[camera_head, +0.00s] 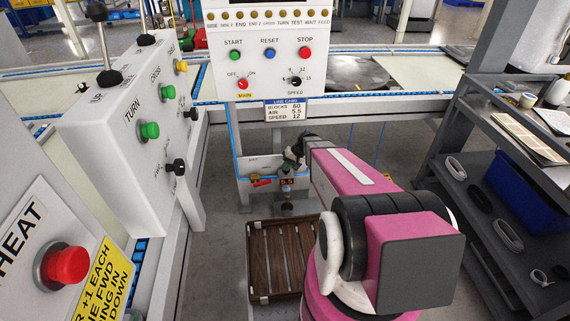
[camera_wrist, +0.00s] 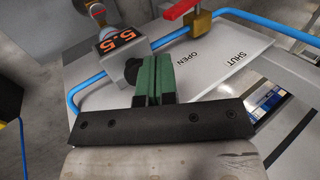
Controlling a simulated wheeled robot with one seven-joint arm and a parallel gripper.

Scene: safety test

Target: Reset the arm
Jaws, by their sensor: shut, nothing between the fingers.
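My pink and black arm (camera_head: 350,180) reaches forward to the low air panel under the control box. My gripper (camera_wrist: 148,80) has green fingers pressed together, with nothing between them. In the head view the gripper is small, just above the display (camera_head: 287,181).
A brass valve (camera_wrist: 202,25) with a red lever is right of the display, by a plate (camera_wrist: 215,75) marked SHUT and OPEN. A control box (camera_head: 265,55) hangs above. A brown crate (camera_head: 258,225) is below. Button boxes (camera_head: 135,130) are left, a grey shelf (camera_head: 500,180) right.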

